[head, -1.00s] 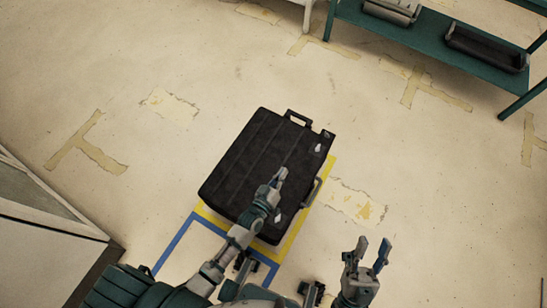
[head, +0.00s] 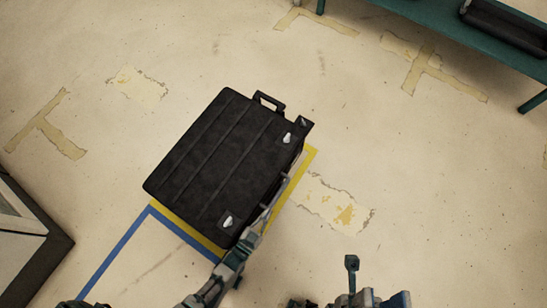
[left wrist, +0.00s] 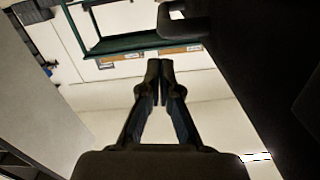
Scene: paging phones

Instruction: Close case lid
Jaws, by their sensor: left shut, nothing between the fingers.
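The black case (head: 222,160) lies on the floor, its ribbed lid facing up and looking flat over the body. I cannot tell whether a thin gap remains at the front edge. Two pale latches (head: 287,138) show near that edge. My left gripper (head: 272,205) is shut and empty, low along the case's front side; contact is unclear. The left wrist view shows its fingertips (left wrist: 159,68) together, with the dark case side (left wrist: 255,60) to the right. My right gripper (head: 375,290) is open and empty, right of the case, partly cut off by the lower edge.
Yellow and blue floor tape (head: 120,255) borders the case. A green shelf (head: 430,15) with a dark item stands at the upper right. A pale cabinet with a dark base (head: 45,250) is at the left. The floor around the case is mostly clear.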

